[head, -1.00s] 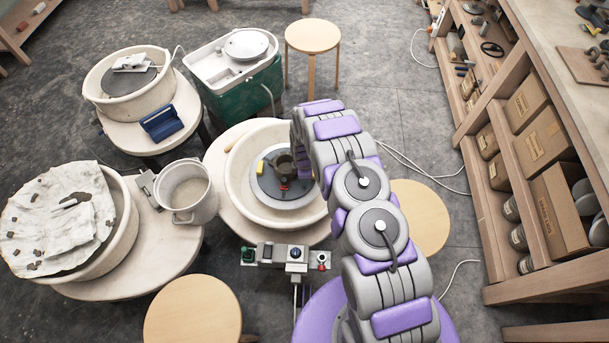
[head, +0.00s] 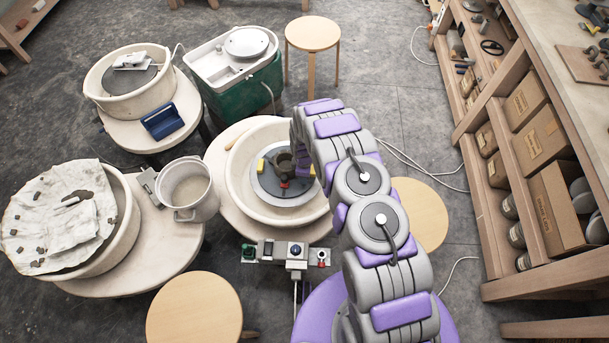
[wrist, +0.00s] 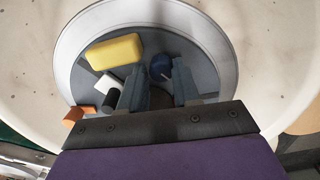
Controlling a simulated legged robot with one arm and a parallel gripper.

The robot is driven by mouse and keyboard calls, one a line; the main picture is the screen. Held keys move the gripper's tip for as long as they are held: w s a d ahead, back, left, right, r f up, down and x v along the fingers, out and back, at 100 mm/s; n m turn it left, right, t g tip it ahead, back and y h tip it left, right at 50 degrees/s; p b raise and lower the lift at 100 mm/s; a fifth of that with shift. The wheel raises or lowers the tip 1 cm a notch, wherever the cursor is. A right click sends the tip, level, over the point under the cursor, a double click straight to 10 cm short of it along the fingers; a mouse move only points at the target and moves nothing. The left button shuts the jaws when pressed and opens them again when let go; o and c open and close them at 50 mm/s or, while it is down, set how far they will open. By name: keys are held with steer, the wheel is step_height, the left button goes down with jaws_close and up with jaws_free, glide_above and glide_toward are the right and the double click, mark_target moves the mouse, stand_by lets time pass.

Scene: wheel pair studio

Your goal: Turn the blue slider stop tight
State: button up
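The blue slider stop (wrist: 161,66) is a small dark-blue knob on the grey wheel head (wrist: 195,78). In the wrist view it lies between and just beyond the tips of my gripper (wrist: 160,74). The two grey fingers are apart, with a gap on the stop's sides; I cannot tell whether either touches it. A yellow block (wrist: 115,52) lies to its left, also visible in the head view (head: 261,165). In the head view my arm hides the blue stop. A dark cup-like piece (head: 283,163) stands mid-wheel beside my gripper.
A pale splash pan (head: 236,180) surrounds the wheel head. White (wrist: 107,83), black (wrist: 111,98) and orange (wrist: 73,115) pieces sit left of my fingers. A control box (head: 290,251) is at the pan's near side. A bucket (head: 190,190) stands left.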

steer(key=shift+o, duration=0.5)
steer(key=shift+r, duration=0.1)
step_height(320, 180, up, 17)
steer(key=p, duration=0.3)
steer(key=shift+a, duration=0.1)
